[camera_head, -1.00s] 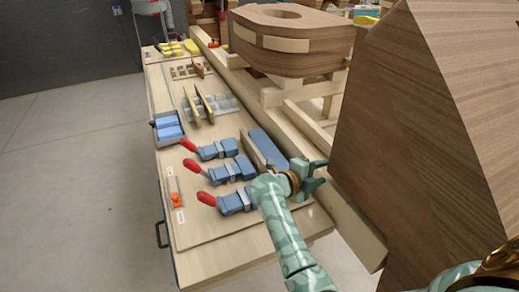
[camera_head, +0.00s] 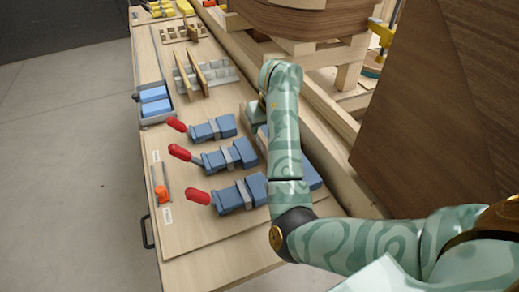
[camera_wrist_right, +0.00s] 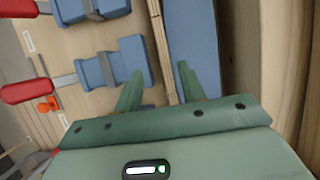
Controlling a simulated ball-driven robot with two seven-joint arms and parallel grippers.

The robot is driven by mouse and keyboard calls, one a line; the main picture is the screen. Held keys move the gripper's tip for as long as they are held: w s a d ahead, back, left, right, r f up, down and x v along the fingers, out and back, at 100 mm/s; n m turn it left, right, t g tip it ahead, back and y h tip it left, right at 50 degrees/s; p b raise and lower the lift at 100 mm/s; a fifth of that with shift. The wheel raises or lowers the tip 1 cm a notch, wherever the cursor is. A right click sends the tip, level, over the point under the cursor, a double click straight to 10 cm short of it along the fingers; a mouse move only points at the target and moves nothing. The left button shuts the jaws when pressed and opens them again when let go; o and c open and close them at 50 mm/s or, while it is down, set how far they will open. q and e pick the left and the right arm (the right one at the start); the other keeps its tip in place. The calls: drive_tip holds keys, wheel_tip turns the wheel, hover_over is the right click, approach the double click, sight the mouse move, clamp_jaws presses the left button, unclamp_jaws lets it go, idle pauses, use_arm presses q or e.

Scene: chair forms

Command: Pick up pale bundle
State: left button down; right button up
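A thin bundle of pale wooden strips (camera_wrist_right: 164,50) lies lengthwise on the bench in the right wrist view, between a blue clamp (camera_wrist_right: 125,65) and a long blue block (camera_wrist_right: 196,50). My right gripper (camera_wrist_right: 159,84) is open, with one green finger on each side of the strips' line. I cannot tell whether the fingers touch them. The strips' near end is hidden behind the gripper. In the head view my right gripper (camera_head: 254,115) is mostly hidden behind my forearm, which also covers the strips. My left gripper is not in view.
Three blue clamps with red handles (camera_head: 223,159) stand close on the left. A grey tray of blue blocks (camera_head: 156,116) sits at the bench's left edge. A long wooden beam (camera_head: 337,177) and a large brown panel (camera_head: 435,125) bound the right side. Open floor lies left.

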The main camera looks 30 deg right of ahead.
sight(263, 137)
drive_tip(key=f, duration=0.2)
drive_tip(key=shift+w+d+f+b, duration=0.25)
drive_tip(key=shift+d+f+b, duration=0.05)
drive_tip(key=shift+d+b, duration=0.1)
drive_tip(key=b+x, duration=0.1)
drive_tip(key=x, duration=0.2)
drive_tip(key=shift+w+f, duration=0.2)
drive_tip(key=shift+f, duration=0.15)
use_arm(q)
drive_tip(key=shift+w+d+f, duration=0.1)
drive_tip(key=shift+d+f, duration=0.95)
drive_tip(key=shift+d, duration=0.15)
use_arm(e)
drive_tip(key=shift+r, duration=0.1)
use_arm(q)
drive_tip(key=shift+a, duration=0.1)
use_arm(e)
drive_tip(key=shift+a, duration=0.1)
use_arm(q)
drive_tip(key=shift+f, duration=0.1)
use_arm(e)
drive_tip(key=shift+f, duration=0.2)
